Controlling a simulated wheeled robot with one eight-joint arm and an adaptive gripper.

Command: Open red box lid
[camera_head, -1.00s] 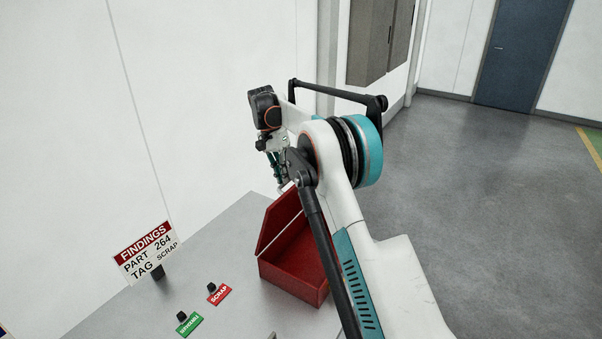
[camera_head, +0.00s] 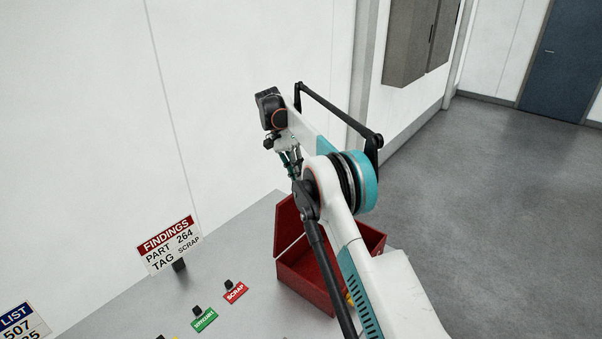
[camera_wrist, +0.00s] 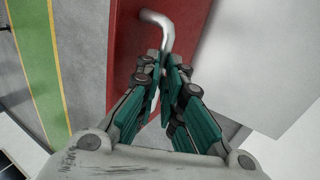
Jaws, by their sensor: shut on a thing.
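The red box (camera_head: 305,288) stands on the grey table with its lid (camera_head: 287,226) swung up, steeply raised at the back left side. Part of the box is hidden behind my arm. My gripper (camera_head: 292,172) is at the upper edge of the lid. In the wrist view, my gripper (camera_wrist: 164,70) is shut on the bent silver handle (camera_wrist: 163,25) of the red lid (camera_wrist: 130,50). The part of the handle between the fingertips is hidden.
A red SCRAP tag (camera_head: 235,292) and a green tag (camera_head: 204,320) lie left of the box. A FINDINGS sign (camera_head: 168,245) stands behind them. A white wall is close behind the table. Open floor (camera_head: 480,190) lies to the right.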

